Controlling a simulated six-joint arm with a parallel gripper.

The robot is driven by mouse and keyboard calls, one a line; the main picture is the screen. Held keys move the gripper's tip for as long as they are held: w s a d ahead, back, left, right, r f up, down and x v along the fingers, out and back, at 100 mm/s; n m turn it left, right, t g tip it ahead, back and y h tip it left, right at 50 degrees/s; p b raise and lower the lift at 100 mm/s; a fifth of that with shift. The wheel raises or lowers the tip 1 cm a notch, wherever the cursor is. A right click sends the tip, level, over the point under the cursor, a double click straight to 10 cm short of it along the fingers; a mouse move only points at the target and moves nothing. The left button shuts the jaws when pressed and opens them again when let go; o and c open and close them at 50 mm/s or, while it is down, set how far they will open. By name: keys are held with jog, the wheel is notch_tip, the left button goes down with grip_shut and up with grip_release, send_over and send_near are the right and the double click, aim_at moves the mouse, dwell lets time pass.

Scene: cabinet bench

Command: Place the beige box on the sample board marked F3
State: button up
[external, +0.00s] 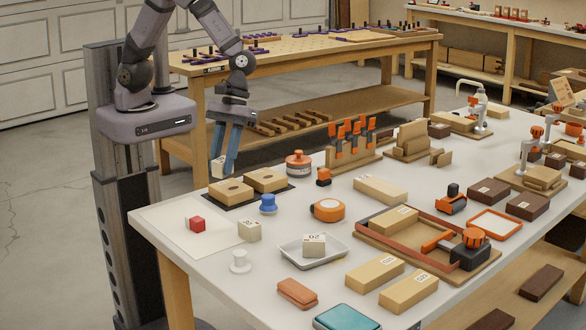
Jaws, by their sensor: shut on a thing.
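My gripper (220,163), with blue fingers, hangs above the left back edge of the white bench and is shut on a small pale beige box (217,168). The fingers partly hide the box, which is held in the air. Flat wooden blocks with labels (375,273) (408,292) lie near the bench's front. The labels are too small to read surely, so I cannot tell which board is F3.
A beige cube (249,230), a blue knob (268,203), a white peg (240,262) and a tray (290,257) holding a marked cube (314,245) stand nearby. An orange tape measure (327,210) lies mid-bench.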

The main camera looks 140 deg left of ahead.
jog(key=w+a+n+t, duration=0.2)
jog(key=w+a+n, duration=0.3)
jog(key=w+a, duration=0.4)
notch_tip(320, 180, up, 3)
jog(key=n+y+b, duration=0.2)
jog(key=n+y, duration=0.4)
jog(key=n, duration=0.8)
send_over(370, 179)
jog(key=s, duration=0.1)
jog(key=shift+t, duration=0.4)
jog(key=shift+s+d+f+p, duration=0.15)
jog(key=shift+f+p, duration=0.4)
jog(key=shift+f, duration=1.95)
jog(key=shift+s+d+f+p, duration=0.15)
jog(key=shift+f+p, duration=0.35)
jog(key=shift+f, duration=2)
jog(key=shift+w, duration=0.1)
jog(key=shift+f, duration=0.2)
jog(key=o, duration=1.1)
